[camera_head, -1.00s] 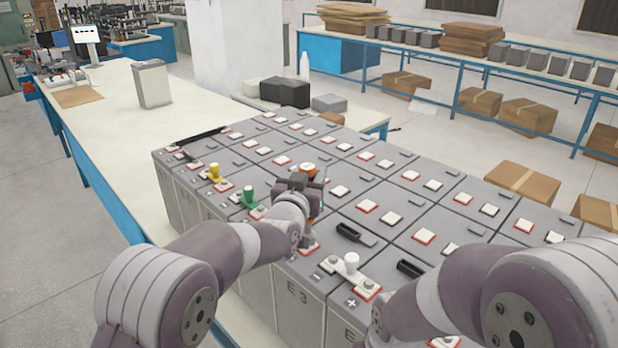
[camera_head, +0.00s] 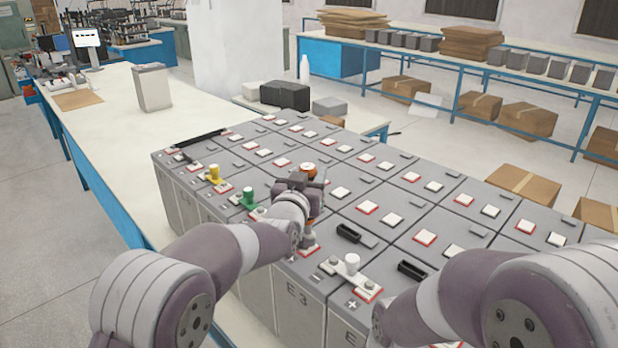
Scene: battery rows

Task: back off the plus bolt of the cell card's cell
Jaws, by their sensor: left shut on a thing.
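A small white card or screen (camera_head: 86,38) stands on the far left bench; its marks are too small to read. The grey cells (camera_head: 330,228) stand in rows with red-rimmed and plain terminals. One front cell is marked E3 (camera_head: 297,297).
Green (camera_head: 249,197) and yellow (camera_head: 214,174) capped pieces stand to the left. Black handles (camera_head: 348,233) lie on the cells. The left bench (camera_head: 105,120) is mostly clear.

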